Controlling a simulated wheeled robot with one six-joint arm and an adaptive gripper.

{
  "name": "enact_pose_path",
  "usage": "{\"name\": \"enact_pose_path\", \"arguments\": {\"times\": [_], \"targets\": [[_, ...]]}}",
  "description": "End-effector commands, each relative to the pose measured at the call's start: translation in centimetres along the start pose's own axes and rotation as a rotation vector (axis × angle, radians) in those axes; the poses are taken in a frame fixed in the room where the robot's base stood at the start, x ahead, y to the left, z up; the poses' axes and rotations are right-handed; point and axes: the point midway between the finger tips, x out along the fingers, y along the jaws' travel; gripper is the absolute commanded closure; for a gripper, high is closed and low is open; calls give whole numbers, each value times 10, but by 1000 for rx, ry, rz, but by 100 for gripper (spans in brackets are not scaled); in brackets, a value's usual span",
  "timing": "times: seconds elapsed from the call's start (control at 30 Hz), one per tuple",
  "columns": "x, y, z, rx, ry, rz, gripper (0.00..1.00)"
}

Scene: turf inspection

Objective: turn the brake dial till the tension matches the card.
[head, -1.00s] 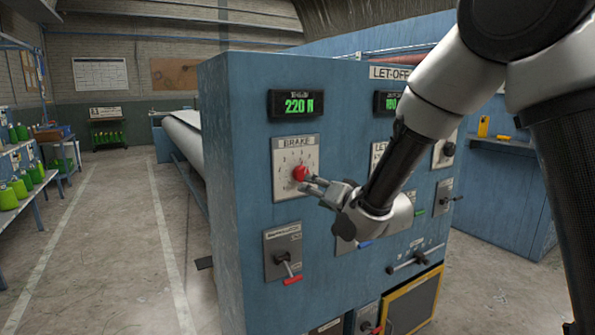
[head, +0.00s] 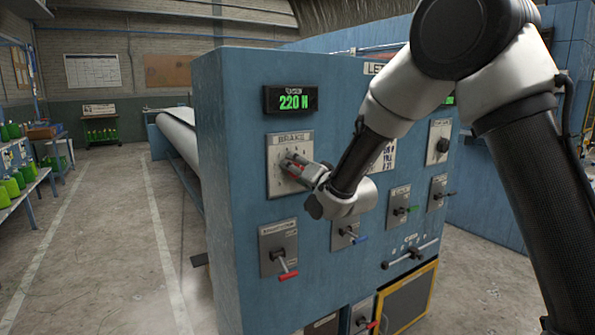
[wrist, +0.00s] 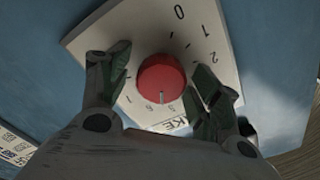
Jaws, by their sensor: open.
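The brake dial is a round red knob (wrist: 162,80) on a pale plate with numbers, seen close in the wrist view. A white pointer line on it faces the bottom of that view. In the head view its plate (head: 275,184) is on the blue cabinet, with the knob mostly hidden. My gripper (head: 293,167) is at the dial. In the wrist view its open fingers (wrist: 162,66) stand on either side of the knob, with gaps visible. The tension display (head: 290,101) reads 220 N in green. I cannot make out the card's figure.
Below the dial is a red-handled lever (head: 286,268), with a blue-handled lever (head: 351,235) to its right. My arm hides part of the cabinet, including most of a second display (head: 447,100). Open floor (head: 110,240) lies left.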

Motion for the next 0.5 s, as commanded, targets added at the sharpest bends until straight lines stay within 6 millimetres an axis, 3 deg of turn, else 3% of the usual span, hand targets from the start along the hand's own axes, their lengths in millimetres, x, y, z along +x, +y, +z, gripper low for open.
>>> {"name": "enact_pose_path", "arguments": {"times": [0.03,0.27,0.5], "targets": [[0,0,0,0,0,0,40],[0,0,0,0,0,0,82],[0,0,0,-10,0,1,82]]}}
